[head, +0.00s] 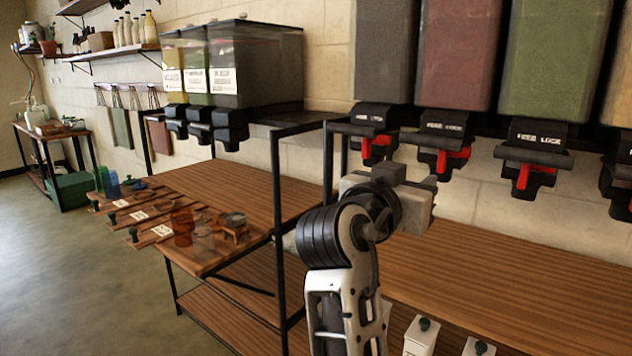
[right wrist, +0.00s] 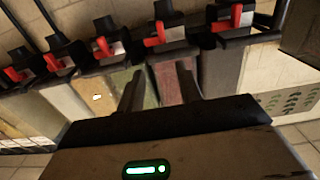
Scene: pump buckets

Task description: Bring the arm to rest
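My right arm (head: 340,295) rises from the bottom of the head view, bent at a black ribbed joint. My right gripper (head: 428,188) is raised in front of the dispensers, just below their red levers. In the right wrist view, the two dark fingers of the right gripper (right wrist: 160,78) stand apart with nothing between them. A green light shows on the gripper body. I cannot tell whether the gripper touches a dispenser. My left gripper is in neither view.
Dispensers with red levers (head: 452,160) hang close above and right of the gripper. A wooden counter (head: 520,275) lies below, with white containers (head: 421,336) at its front. A dark post (head: 279,240) stands left of the arm. Cups (head: 182,226) sit on a lower table. Floor at left is clear.

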